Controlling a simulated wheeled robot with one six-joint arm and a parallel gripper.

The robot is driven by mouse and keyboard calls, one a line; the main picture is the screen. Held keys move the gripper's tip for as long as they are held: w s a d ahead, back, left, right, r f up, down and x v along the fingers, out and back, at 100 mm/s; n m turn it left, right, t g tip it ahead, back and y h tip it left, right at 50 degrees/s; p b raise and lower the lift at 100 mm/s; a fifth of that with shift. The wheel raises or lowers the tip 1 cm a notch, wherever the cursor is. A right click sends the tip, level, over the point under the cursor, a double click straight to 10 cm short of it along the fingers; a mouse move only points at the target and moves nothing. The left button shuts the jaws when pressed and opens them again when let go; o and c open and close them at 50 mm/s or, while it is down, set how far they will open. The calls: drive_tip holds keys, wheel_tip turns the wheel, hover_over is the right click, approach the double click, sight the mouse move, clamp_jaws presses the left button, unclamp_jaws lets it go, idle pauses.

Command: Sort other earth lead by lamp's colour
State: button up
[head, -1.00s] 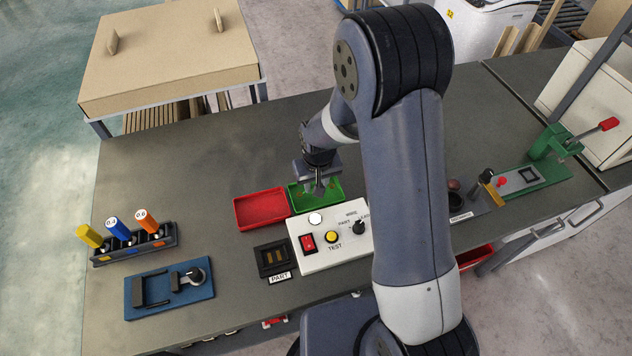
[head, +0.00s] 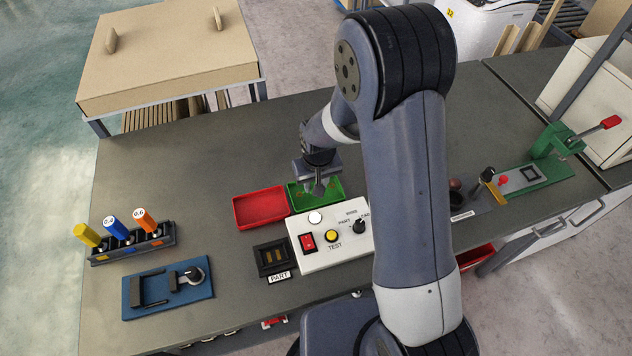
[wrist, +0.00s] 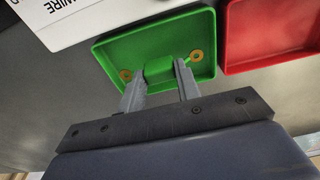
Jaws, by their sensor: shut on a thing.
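My gripper (head: 318,190) is over the green tray (head: 337,184), with its fingers pointing down into it. In the wrist view my gripper (wrist: 158,80) is shut on the earth lead (wrist: 158,69), a green piece with a brass-coloured ring at each end. The lead is inside the outline of the green tray (wrist: 112,48); I cannot tell if it touches the floor. The red tray (head: 261,208) beside it looks empty and also shows in the wrist view (wrist: 270,35). The round lamp (head: 315,218) on the white test box (head: 337,250) looks whitish.
The test box has a red switch (head: 307,241), a yellow TEST button (head: 331,236) and a dark knob. A dark PART socket (head: 272,257) is beside it. A blue fixture (head: 168,288) and a driver rack (head: 133,249) stand left. The bench behind the trays is clear.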

drive_tip(key=shift+f+b, duration=0.6)
drive_tip(key=shift+f, duration=0.05)
idle(0.5)
drive_tip(key=shift+f+b, duration=0.3)
drive_tip(key=shift+b, duration=0.05)
drive_tip(key=shift+f, duration=0.3)
drive_tip(key=o, duration=1.1)
drive_tip(key=shift+r, duration=0.1)
drive_tip(key=shift+r+p, duration=0.7)
drive_tip(key=shift+r, duration=0.6)
drive_tip(key=shift+s+d+r+p, duration=0.15)
drive_tip(key=shift+r+p, duration=0.3)
drive_tip(key=shift+r, duration=0.3)
drive_tip(key=shift+r+p, duration=1.05)
drive_tip(key=shift+r, duration=0.55)
